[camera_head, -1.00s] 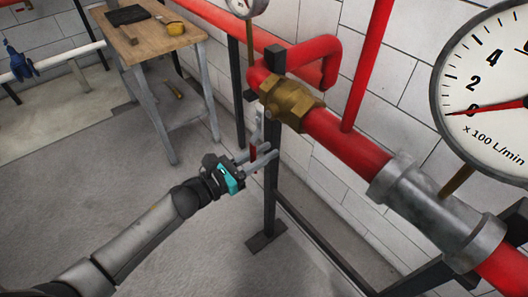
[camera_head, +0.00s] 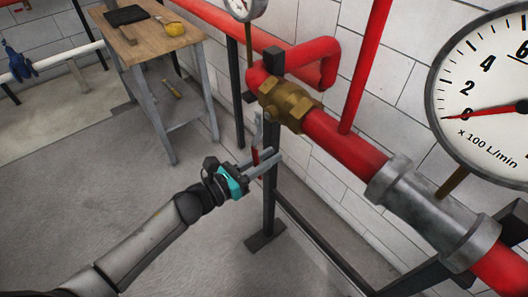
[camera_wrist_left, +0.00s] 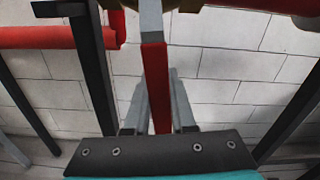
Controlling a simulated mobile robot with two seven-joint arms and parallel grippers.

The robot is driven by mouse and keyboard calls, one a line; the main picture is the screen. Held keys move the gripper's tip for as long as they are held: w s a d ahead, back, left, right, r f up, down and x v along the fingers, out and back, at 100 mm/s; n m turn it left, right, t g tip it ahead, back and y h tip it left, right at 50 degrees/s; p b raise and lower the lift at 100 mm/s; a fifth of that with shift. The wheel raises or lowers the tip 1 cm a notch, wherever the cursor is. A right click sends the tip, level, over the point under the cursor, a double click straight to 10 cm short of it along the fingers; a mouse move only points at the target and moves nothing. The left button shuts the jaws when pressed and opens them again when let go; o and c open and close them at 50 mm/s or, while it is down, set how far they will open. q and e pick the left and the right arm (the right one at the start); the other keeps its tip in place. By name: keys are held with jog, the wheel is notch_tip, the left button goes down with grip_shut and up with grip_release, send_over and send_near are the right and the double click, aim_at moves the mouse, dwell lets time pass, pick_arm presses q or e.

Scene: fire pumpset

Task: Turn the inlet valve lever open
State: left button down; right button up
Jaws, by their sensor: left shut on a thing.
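The brass inlet valve (camera_head: 288,103) sits on the red pipe. Its lever hangs down below it, a grey metal bar ending in a red grip (camera_head: 255,157). My left gripper (camera_head: 266,162) reaches in from the left, with its fingers at the red grip, and is shut on it. In the left wrist view the red grip (camera_wrist_left: 156,88) runs down between the two grey fingers (camera_wrist_left: 158,112), with the bare metal part at the top. The lower end of the grip is hidden behind the gripper body. My right gripper is in neither view.
A dark upright post (camera_head: 271,190) stands close behind the fingers. A large flow gauge (camera_head: 490,95) is at the right, a smaller gauge (camera_head: 245,8) at the top. A wooden workbench (camera_head: 150,42) stands at back left. The floor at the left is open.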

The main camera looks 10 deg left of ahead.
pick_arm(q)
jog(key=shift+s+d+r+n+p, duration=1.15)
jog(key=shift+r+n+p, duration=0.75)
jog(key=shift+n+p, duration=0.8)
jog(key=shift+s+d+r+n+p, duration=0.9)
jog(key=shift+d+r+n+p, duration=0.5)
jog(key=shift+r+n+p, duration=0.95)
jog(key=shift+s+d+r+n+p, duration=1)
jog(key=shift+d+r+n+p, duration=0.4)
jog(key=shift+n+p, duration=1.6)
jog(key=shift+a+r+n, duration=0.1)
jog(key=shift+r+n, duration=0.05)
jog(key=shift+n, duration=0.1)
jog(key=c, duration=0.7)
grip_release()
jog(key=shift+c, duration=0.2)
jog(key=b+v, duration=0.1)
jog(key=v, duration=1.4)
jog(key=shift+b, duration=0.3)
jog(key=shift+a, duration=0.1)
